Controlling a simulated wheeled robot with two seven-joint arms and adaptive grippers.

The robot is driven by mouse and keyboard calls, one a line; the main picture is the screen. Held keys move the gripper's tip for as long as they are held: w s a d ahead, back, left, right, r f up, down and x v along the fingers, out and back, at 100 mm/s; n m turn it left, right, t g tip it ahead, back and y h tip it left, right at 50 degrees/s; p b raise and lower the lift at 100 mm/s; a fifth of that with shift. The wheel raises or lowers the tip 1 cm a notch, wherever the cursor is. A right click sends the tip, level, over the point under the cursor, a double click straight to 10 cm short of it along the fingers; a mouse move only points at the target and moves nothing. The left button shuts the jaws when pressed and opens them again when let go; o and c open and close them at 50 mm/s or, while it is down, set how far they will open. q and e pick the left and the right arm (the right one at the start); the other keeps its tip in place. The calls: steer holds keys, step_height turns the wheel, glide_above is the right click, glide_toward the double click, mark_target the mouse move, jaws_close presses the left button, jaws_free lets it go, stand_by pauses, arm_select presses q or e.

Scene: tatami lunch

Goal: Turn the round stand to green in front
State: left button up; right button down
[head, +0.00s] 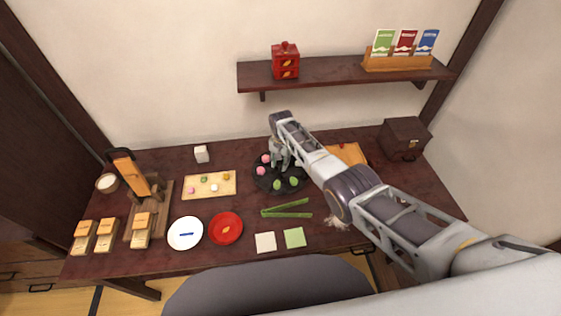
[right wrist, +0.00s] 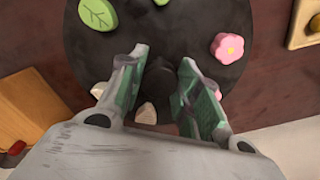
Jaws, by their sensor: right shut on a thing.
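The round stand (head: 265,182) is a dark disc on the table, with pink and green sweets around its edge. In the head view, two green sweets (head: 277,184) are at its front and pink ones (head: 260,171) at its left. My right gripper (head: 280,163) is over the middle of the stand. In the right wrist view, the stand (right wrist: 165,30) carries a green leaf sweet (right wrist: 98,14), a pink flower sweet (right wrist: 227,47) and whitish pieces (right wrist: 146,112). The gripper's fingers are shut on a dark knob (right wrist: 186,82) at its centre. The arm hides the stand's far right. My left gripper is not in view.
Green tongs (head: 286,209) lie in front of the stand, with a cream square (head: 265,242) and a green square (head: 294,237) nearer. A red plate (head: 226,228) and sweets board (head: 221,191) are left. A wooden tray (head: 346,152) is right; a shelf (head: 330,75) hangs behind.

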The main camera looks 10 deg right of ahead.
mark_target(281, 162)
steer(key=shift+w+r+m, duration=0.15)
steer(key=shift+m, duration=0.55)
steer(key=c, duration=1)
jaws_free()
steer(key=shift+r, duration=0.15)
step_height(281, 162, up, 12)
steer(key=shift+f, duration=0.25)
steer(key=shift+s+d, duration=0.1)
steer(key=shift+s, duration=0.1)
stand_by(0.5)
